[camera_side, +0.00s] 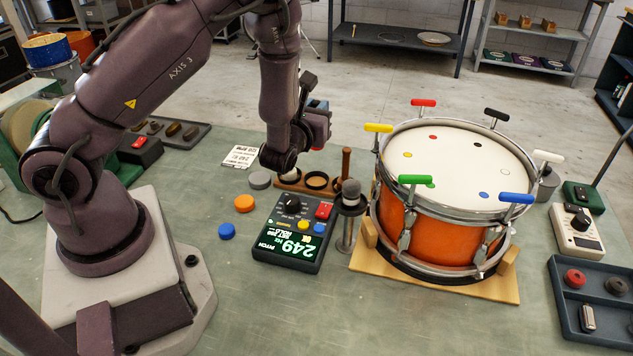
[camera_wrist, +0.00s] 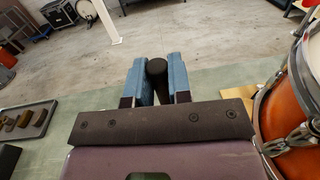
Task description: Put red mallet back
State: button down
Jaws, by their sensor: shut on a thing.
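My gripper (camera_wrist: 156,80) is shut on a black cylindrical piece, which looks like the handle of the red mallet (camera_wrist: 157,73). In the side view my gripper (camera_side: 318,106) is up above the bench, left of the drum. A low wooden rack (camera_side: 293,184) with dark rings lies below my gripper, partly covered by my arm. An upright brown wooden post (camera_side: 345,165) stands at its right end.
An orange drum (camera_side: 430,232) with coloured tuning keys stands close on the right. A tuner box (camera_side: 292,232) showing 249 lies in front of the rack, beside a grey-headed microphone stand (camera_side: 350,197). Orange (camera_side: 244,203) and blue (camera_side: 227,231) discs lie left of the tuner.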

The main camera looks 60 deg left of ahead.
notch_tip(320, 180, down, 10)
jog(key=shift+r, duration=0.15)
dwell(0.4)
jog(key=c, duration=1.1)
grip_release()
jog(key=shift+o, duration=0.2)
